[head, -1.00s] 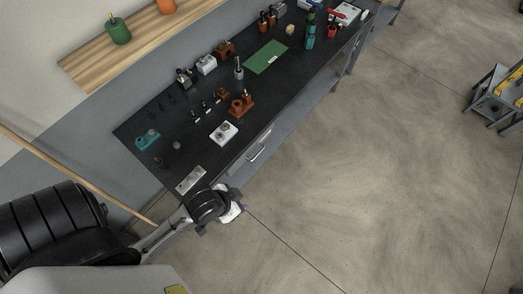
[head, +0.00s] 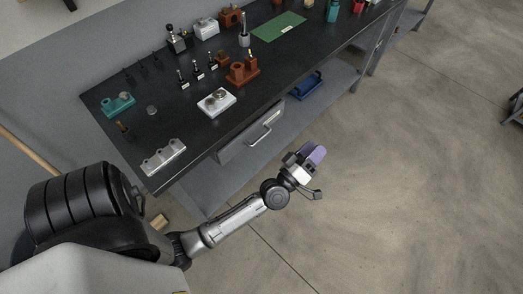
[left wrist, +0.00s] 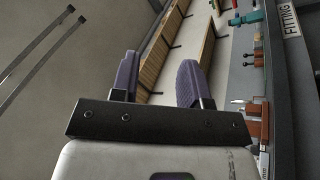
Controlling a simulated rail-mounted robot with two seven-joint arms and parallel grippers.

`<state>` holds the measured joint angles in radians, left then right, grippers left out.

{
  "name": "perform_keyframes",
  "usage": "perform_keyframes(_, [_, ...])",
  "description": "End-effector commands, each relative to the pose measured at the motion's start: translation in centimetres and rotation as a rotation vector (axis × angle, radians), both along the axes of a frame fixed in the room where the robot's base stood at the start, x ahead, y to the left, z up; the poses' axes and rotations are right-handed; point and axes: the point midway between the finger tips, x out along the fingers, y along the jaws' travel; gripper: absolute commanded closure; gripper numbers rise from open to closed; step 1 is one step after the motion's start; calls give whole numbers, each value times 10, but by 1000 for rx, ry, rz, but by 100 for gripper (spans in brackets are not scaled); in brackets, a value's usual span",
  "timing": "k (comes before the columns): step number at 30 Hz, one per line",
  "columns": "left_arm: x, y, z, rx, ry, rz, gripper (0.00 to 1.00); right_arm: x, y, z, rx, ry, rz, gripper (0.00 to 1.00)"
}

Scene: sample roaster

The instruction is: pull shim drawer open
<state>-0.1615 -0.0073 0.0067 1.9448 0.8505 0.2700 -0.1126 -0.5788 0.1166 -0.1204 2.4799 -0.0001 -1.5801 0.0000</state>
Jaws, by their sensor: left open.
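The grey drawer (head: 237,144) sits under the front edge of the dark workbench and looks shut. Its silver bar handle (head: 262,138) faces the open floor. My left gripper (head: 313,155), with purple fingers, is out over the floor, to the right of the handle and apart from it. In the left wrist view the two purple fingers (left wrist: 158,82) stand apart with nothing between them. I cannot make out the drawer in that view. My right gripper is not in view.
The bench top (head: 200,128) carries a white tray with round parts (head: 217,102), a pale block (head: 163,157) near the corner, and a brown holder (head: 243,70). A blue object (head: 305,86) lies on the lower shelf. The floor (head: 400,190) in front is clear.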

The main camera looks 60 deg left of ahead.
Motion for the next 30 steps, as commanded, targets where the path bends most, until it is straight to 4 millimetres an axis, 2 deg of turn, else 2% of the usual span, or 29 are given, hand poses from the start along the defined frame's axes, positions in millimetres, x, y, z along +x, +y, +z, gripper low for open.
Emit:
perform_keyframes(1, [3,12,-36,-51,-45,60,59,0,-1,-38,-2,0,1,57])
perform_keyframes(3, [4,30,-60,-123,-108,154,59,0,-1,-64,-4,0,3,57])
perform_keyframes(9, [-2,77,-137,-323,-251,442,59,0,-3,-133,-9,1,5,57])
perform_keyframes(16, [-19,109,-219,-498,-337,740,59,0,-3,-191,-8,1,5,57])
perform_keyframes(22, [-30,119,-263,-586,-364,906,59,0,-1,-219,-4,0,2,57])
perform_keyframes(27, [-34,124,-277,-617,-371,971,59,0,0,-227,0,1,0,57])
perform_keyframes(30, [-35,132,-278,-619,-373,983,59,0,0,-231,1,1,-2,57])
